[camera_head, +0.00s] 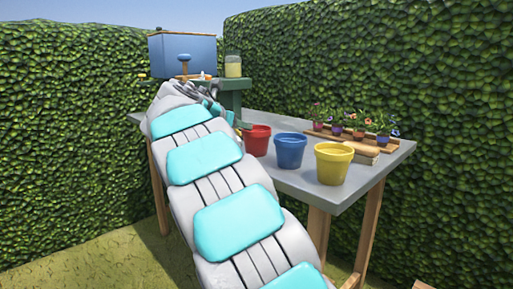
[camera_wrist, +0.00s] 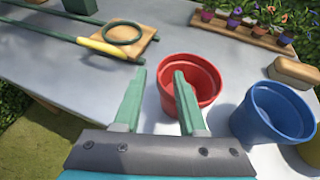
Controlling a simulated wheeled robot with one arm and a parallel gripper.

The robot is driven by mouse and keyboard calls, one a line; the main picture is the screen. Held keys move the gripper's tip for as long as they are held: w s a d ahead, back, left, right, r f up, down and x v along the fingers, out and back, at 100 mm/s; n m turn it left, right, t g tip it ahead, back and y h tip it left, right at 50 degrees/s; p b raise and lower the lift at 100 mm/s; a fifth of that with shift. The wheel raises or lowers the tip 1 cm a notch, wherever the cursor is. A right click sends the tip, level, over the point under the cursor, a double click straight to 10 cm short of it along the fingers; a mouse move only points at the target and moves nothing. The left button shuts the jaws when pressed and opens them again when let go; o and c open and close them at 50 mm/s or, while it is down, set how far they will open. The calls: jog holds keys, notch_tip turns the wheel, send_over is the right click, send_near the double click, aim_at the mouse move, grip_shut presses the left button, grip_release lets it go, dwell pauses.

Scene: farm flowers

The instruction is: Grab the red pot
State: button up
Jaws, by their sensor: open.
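The red pot (camera_head: 257,140) stands upright on the grey table, left of the blue pot (camera_head: 290,150) and the yellow pot (camera_head: 332,163). In the wrist view the red pot (camera_wrist: 201,82) is just beyond my gripper (camera_wrist: 157,82), behind and to the right of the right finger, which covers part of it. My gripper is open, with nothing between its green fingers. The blue pot (camera_wrist: 271,112) is close to the right of the red pot. In the head view my arm hides much of the gripper (camera_head: 228,116).
Small potted flowers (camera_wrist: 238,19) stand in a wooden tray at the table's back. A wooden block (camera_wrist: 295,71) lies behind the blue pot. The table (camera_wrist: 60,66) is bare left of the gripper.

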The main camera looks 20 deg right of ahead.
jog(key=shift+x, duration=0.95)
grip_shut()
dwell(0.6)
